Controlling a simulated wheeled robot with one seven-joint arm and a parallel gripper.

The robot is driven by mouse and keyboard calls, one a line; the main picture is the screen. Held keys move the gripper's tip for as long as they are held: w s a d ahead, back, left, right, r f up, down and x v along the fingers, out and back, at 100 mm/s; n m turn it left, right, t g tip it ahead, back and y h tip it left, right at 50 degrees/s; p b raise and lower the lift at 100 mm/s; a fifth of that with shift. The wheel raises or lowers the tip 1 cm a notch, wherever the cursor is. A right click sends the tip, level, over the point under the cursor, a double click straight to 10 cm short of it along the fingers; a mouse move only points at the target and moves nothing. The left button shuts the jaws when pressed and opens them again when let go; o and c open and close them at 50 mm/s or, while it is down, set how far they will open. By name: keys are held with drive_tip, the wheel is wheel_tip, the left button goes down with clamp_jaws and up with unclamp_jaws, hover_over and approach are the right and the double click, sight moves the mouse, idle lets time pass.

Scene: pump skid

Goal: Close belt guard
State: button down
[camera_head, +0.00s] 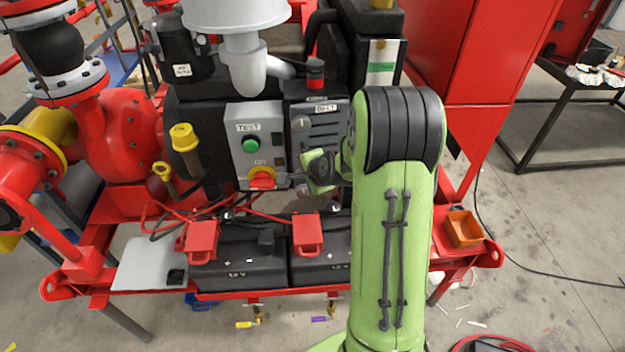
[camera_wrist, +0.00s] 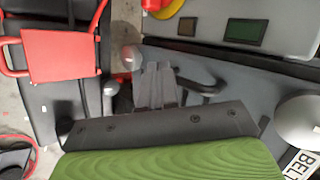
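The belt guard (camera_head: 322,130) is a dark grey slotted panel with a BELT label (camera_head: 326,107), right of the grey TEST box. Its lower right part is hidden behind my arm. In the wrist view the grey panel (camera_wrist: 235,85) runs diagonally, with a dark curved handle (camera_wrist: 208,90) on it and the BELT label (camera_wrist: 300,163) at the lower right. My gripper (camera_wrist: 157,70) has its grey fingers close together, beside the handle. I see nothing clearly between them, and contact with the handle cannot be told. How far the guard stands open is unclear.
The TEST box (camera_head: 255,145) has a green button and a red-yellow knob (camera_head: 262,177) close left of my gripper. Black batteries (camera_head: 240,262) with red clamps (camera_head: 307,235) sit below. A red cabinet (camera_head: 470,50) stands right. An orange bin (camera_head: 463,228) is on the skid edge.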

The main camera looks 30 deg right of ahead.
drive_tip(key=shift+w, duration=0.95)
drive_tip(key=shift+f, duration=0.1)
